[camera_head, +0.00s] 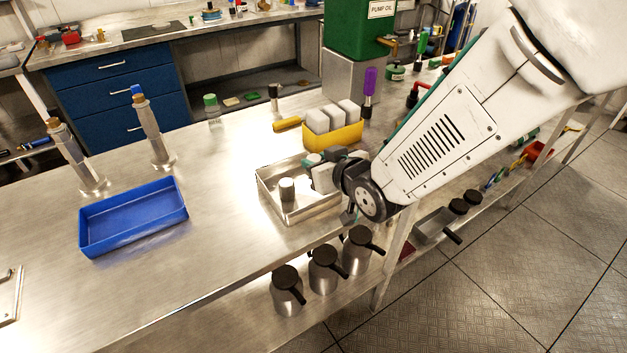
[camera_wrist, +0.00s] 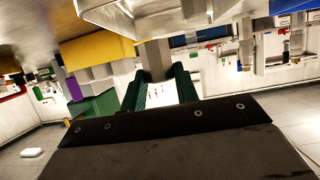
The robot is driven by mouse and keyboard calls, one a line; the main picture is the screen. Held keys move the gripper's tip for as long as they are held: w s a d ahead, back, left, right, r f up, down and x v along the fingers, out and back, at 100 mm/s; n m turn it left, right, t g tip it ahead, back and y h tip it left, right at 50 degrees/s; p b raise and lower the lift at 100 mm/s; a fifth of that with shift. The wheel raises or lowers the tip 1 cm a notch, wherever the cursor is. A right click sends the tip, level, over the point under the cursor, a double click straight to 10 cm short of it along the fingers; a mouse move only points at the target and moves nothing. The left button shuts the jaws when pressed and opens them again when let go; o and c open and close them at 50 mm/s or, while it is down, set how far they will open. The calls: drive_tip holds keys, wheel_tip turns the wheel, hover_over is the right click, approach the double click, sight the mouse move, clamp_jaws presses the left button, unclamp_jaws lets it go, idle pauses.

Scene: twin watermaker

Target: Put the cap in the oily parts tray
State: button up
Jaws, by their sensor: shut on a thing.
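My gripper (camera_head: 310,165) is at the steel tray (camera_head: 263,199), near its right side, and points left. In the wrist view my gripper (camera_wrist: 155,77) has its green fingers shut on a grey piece (camera_wrist: 153,56), which looks like the cap. A short grey cylinder (camera_head: 287,190) shows over the steel tray in the head view, just left of my fingers. It may be this same piece; whether it touches the tray floor I cannot tell. An empty blue tray (camera_head: 112,239) lies to the left on the bench. No label shows which tray is for oily parts.
A yellow bin (camera_head: 345,134) with white blocks stands behind the steel tray. Two upright metal fittings (camera_head: 158,140) (camera_head: 74,158) stand behind the blue tray. Several dark-topped pots (camera_head: 323,272) are on the lower shelf. The bench between the trays is clear.

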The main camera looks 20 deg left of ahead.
drive_tip(key=shift+s+f, duration=0.1)
drive_tip(key=shift+f, duration=2.95)
drive_tip(key=shift+f, duration=0.1)
drive_tip(key=o, duration=0.7)
